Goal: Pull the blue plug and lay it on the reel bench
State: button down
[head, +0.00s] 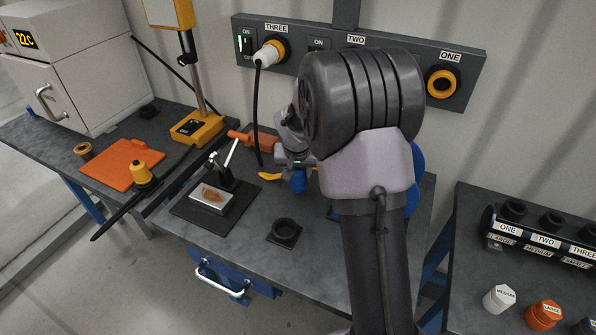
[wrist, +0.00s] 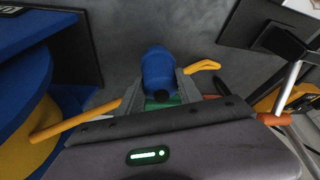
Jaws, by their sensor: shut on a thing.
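The blue plug (head: 298,184) is held in my gripper (head: 296,170), low over the middle bench. In the wrist view the plug (wrist: 158,68) sits between the two grey fingers of my gripper (wrist: 160,86). I cannot tell whether it touches the bench top. A yellow-orange cable (wrist: 75,122) shows on both sides of the gripper; its join to the plug is hidden. The bench (head: 240,240) carries a blue and yellow reel (wrist: 28,85), mostly hidden behind my arm in the head view.
The wall panel has a white plug in THREE (head: 268,54) and an empty yellow socket ONE (head: 443,82); my arm hides socket TWO. The bench front is mostly clear.

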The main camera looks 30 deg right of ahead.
jog(key=shift+f+b, duration=0.7)
jog(key=c, duration=0.7)
grip_release()
jog(key=shift+r, duration=0.1)
jog(key=p+v, duration=0.6)
jog(key=v, duration=1.1)
jog(key=shift+r+p, duration=0.1)
jog(key=shift+p, duration=0.25)
